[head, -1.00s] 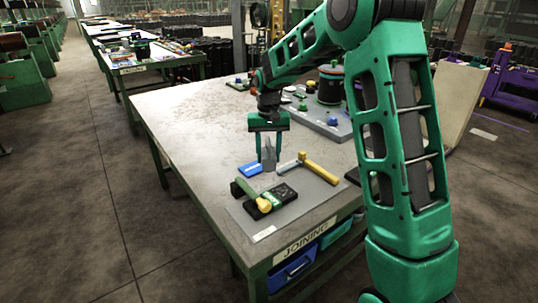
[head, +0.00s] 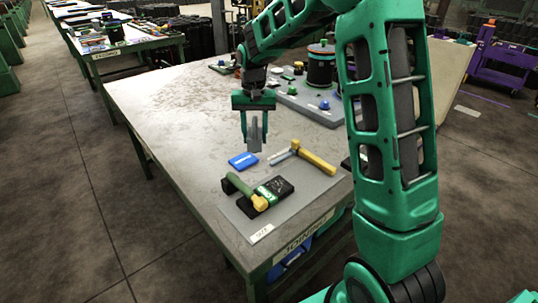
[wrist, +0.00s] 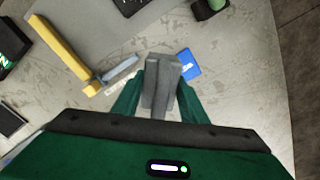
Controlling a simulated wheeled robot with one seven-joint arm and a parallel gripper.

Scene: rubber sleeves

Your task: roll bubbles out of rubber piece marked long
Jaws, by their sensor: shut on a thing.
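My gripper (head: 255,140) is shut on a grey block-like piece (wrist: 161,82), held upright between the fingers above the table. Below it on a grey mat (head: 290,215) lies a black piece with a green label (head: 279,187); its lettering is too small to read. A tool with a yellow handle and a pale metal end (head: 318,163) lies at the mat's back right. I cannot make out which rubber piece is marked long.
A small blue box (head: 243,160) lies behind the mat, close to my gripper. A grey tray (head: 318,112) with a dark drum and several small parts stands at the back right. The table's left part (head: 170,110) is clear. A sign (head: 303,233) is on its front edge.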

